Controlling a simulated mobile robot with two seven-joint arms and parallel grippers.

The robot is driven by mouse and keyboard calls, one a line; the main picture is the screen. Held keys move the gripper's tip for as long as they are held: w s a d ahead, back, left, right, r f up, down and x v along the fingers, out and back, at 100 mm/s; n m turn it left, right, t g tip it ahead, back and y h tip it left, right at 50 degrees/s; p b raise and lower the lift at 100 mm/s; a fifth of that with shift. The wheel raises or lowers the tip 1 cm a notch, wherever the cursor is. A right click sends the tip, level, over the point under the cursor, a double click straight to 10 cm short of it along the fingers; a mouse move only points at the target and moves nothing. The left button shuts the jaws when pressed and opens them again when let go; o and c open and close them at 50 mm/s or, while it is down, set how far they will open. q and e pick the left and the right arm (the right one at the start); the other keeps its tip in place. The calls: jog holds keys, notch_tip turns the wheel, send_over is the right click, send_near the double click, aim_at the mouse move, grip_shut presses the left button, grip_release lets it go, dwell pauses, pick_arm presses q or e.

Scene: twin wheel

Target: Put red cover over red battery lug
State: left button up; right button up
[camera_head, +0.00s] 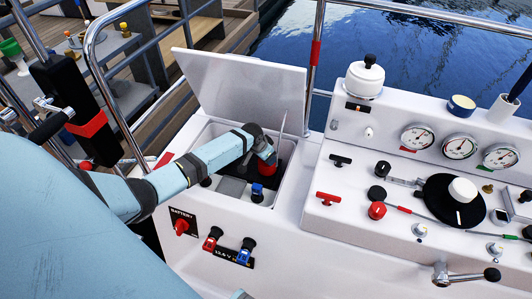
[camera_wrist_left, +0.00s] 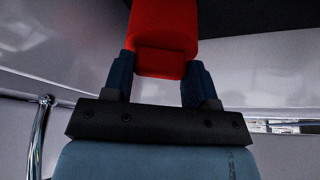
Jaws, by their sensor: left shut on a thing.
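My left gripper (camera_wrist_left: 158,88) is shut on a red cover (camera_wrist_left: 165,35), which sits between its two fingers in the left wrist view. In the head view the left gripper (camera_head: 263,150) reaches down into the open battery compartment (camera_head: 212,130), with the red cover (camera_head: 268,164) at its tip above the dark battery. A blue cap (camera_head: 257,190) stands in the compartment just in front of it. The red battery lug cannot be made out; the gripper and cover hide that spot. I cannot tell whether the cover touches the lug. My right gripper is not in view.
The compartment's raised lid (camera_head: 243,88) stands behind my arm. A console with gauges (camera_head: 459,147) and knobs lies to the right. A red battery switch (camera_head: 182,227) and red and blue connectors (camera_head: 243,252) are on the front panel. A metal rail (camera_head: 316,50) rises beside the lid.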

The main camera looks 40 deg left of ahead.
pick_arm(q)
jog(key=shift+f, duration=0.25)
jog(key=o, duration=1.3)
jog(key=shift+s+a+r, duration=0.1)
jog(key=shift+r, duration=0.3)
jog(key=p+v, duration=0.4)
jog(key=v, duration=0.9)
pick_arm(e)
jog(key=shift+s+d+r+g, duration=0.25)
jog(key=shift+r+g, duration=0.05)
